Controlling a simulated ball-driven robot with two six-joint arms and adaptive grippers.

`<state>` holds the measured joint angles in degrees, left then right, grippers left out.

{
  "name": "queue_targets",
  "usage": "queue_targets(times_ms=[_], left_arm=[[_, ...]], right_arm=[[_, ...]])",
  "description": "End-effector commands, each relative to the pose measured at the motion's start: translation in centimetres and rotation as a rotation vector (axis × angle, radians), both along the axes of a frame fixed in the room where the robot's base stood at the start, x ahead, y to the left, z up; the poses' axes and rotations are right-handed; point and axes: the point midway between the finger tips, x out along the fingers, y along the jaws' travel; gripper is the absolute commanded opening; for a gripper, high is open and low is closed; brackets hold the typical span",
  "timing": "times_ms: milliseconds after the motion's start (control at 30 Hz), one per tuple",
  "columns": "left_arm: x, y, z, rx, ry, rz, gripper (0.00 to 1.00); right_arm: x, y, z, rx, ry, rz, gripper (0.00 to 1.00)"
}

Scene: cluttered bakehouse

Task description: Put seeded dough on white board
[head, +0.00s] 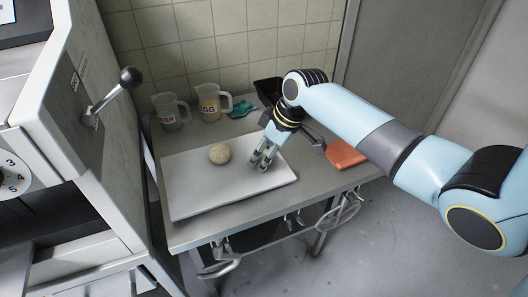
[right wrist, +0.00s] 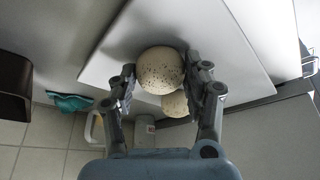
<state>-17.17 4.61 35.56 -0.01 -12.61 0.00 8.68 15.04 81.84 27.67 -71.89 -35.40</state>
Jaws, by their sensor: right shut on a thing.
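My right gripper (head: 263,160) is low over the right part of the white board (head: 190,195). In the right wrist view its fingers (right wrist: 165,82) are shut on a pale dough ball with dark specks, the seeded dough (right wrist: 160,68). In the head view the fingers hide this ball, and I cannot tell whether it touches the board. A second pale dough ball (head: 220,153) sits on the board to the left of the gripper. It also shows in the right wrist view (right wrist: 176,105), partly hidden behind the seeded dough. My left gripper is out of view.
Two labelled jugs, one (head: 169,112) beside the other (head: 211,103), stand at the back of the grey table (head: 205,234). A teal cloth (head: 242,108) and a dark bin (head: 268,90) lie near them. An orange item (head: 345,154) is at the right. A machine with a lever (head: 112,93) borders the left.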

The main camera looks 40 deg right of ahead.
Motion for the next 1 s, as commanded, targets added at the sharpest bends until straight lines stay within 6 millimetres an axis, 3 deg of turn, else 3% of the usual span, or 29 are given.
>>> queue_targets(times_ms=[167,200,333,733,1000], left_arm=[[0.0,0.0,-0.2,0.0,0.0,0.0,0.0],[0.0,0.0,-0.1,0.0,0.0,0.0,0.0],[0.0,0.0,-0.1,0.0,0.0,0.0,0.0],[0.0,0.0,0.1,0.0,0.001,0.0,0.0],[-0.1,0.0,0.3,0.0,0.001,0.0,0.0]], right_arm=[[0.0,0.0,-0.3,0.0,0.0,-0.001,0.31],[0.0,0.0,-0.2,0.0,0.0,0.0,0.54],[0.0,0.0,-0.2,0.0,0.0,0.0,0.71],[-0.3,-0.3,0.8,-0.002,-0.001,0.0,0.72],[-2.2,-1.4,6.1,-0.004,-0.003,0.002,0.72]])
